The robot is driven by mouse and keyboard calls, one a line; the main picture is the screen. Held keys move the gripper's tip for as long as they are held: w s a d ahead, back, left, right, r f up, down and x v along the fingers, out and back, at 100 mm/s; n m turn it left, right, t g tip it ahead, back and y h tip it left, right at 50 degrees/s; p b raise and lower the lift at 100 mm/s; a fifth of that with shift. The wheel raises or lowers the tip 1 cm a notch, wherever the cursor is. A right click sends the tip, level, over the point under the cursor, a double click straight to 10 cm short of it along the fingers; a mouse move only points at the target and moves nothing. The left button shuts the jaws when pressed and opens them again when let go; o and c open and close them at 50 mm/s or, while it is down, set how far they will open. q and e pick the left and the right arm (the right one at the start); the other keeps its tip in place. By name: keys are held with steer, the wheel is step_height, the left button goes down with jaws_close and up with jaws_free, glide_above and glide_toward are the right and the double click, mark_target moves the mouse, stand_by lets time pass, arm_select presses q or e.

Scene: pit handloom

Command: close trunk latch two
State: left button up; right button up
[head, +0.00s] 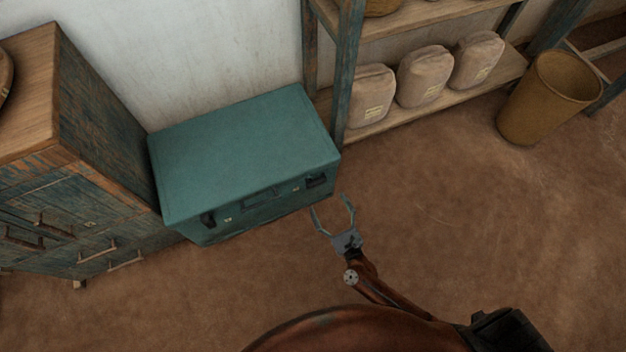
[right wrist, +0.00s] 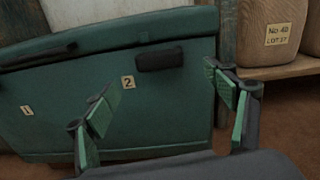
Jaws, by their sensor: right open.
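A teal trunk (head: 240,150) stands against the wall with its lid down. Latch two is a dark block (head: 316,181) near the right end of its front. In the right wrist view this latch (right wrist: 160,58) juts from the green front, right of a label reading 2 (right wrist: 128,83). Whether it is fastened is unclear. Another dark latch (head: 208,218) is at the front's left end. My right gripper (head: 330,205) is open and empty, just in front of the trunk's right end, apart from the latch. Its fingers (right wrist: 165,95) show below and either side of the latch. My left gripper is out of view.
A worn wooden cabinet (head: 110,170) stands close on the trunk's left. A shelf (head: 400,120) with several sacks (head: 425,75) is to its right. A brown bin (head: 545,98) stands at far right. The floor in front of the trunk is clear.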

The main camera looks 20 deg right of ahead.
mark_target(317, 184)
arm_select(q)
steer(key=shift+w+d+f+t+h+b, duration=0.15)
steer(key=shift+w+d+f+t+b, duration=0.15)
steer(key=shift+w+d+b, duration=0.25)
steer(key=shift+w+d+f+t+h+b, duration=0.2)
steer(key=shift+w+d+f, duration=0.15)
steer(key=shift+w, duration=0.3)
arm_select(e)
steer(key=shift+m, duration=0.7)
steer(key=shift+w+a+r, duration=0.15)
steer(key=shift+w+r, duration=0.05)
steer(key=shift+w, duration=1.9)
steer(key=shift+w+a+r, duration=0.1)
steer(key=shift+w+r, duration=0.05)
steer(key=shift+w, duration=1.9)
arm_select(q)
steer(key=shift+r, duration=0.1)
arm_select(e)
steer(key=shift+c, duration=0.7)
steer(key=c, duration=1)
